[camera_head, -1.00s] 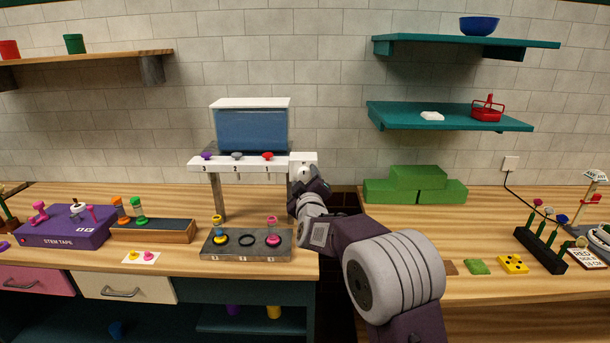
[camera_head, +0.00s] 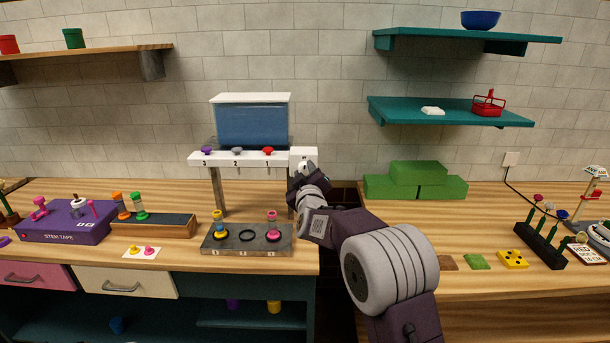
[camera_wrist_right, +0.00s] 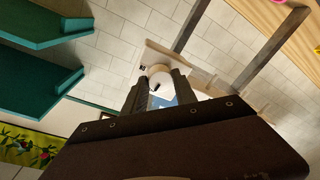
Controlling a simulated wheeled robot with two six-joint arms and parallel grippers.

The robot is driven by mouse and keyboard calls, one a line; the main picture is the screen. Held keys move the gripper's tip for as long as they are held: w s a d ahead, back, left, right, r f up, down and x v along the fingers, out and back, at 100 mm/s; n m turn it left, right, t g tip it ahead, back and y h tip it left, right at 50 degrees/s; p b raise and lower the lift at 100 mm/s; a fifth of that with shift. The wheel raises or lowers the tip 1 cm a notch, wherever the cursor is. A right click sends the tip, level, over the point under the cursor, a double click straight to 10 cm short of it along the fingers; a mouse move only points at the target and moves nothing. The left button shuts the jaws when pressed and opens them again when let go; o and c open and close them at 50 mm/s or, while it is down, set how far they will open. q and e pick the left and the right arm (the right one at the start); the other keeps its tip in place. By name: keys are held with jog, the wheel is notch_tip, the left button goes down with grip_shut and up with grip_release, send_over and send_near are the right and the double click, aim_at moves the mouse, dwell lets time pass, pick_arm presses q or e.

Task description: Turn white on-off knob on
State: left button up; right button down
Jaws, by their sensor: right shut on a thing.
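The white on-off knob (camera_head: 303,164) is at the right end of the white dispenser bar, on a white block. It also shows in the right wrist view (camera_wrist_right: 159,74), as a round white knob with a dark mark. My right gripper (camera_head: 303,171) is at the knob. In the wrist view its two dark fingers (camera_wrist_right: 158,84) lie on either side of the knob and are shut on it. The fingers hide part of the knob in the head view. My left gripper is in neither view.
The dispenser's blue tank (camera_head: 252,124) stands behind the bar, which carries purple, grey and red knobs. A grey tray (camera_head: 247,248) with rings lies below. Green blocks (camera_head: 416,187) stand right of my arm. Teal shelves (camera_head: 450,112) hang above right.

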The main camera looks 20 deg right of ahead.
jog(key=m+b, duration=0.2)
jog(key=m, duration=0.1)
jog(key=shift+f+b, duration=0.2)
jog(key=shift+b, duration=0.1)
jog(key=m+b, duration=0.1)
jog(key=m, duration=0.2)
jog(key=m+b, duration=0.2)
jog(key=m, duration=0.1)
jog(key=shift+t+h, duration=0.3)
jog(key=shift+h, duration=0.1)
jog(key=m+b, duration=0.2)
jog(key=m, duration=0.3)
jog(key=shift+r+h, duration=0.1)
jog(key=shift+h, duration=0.2)
jog(key=shift+m+h+b, duration=0.3)
jog(key=shift+m+b, duration=0.3)
jog(key=shift+m, duration=1.4)
jog(key=shift+r, duration=0.1)
jog(key=c, duration=1)
grip_release()
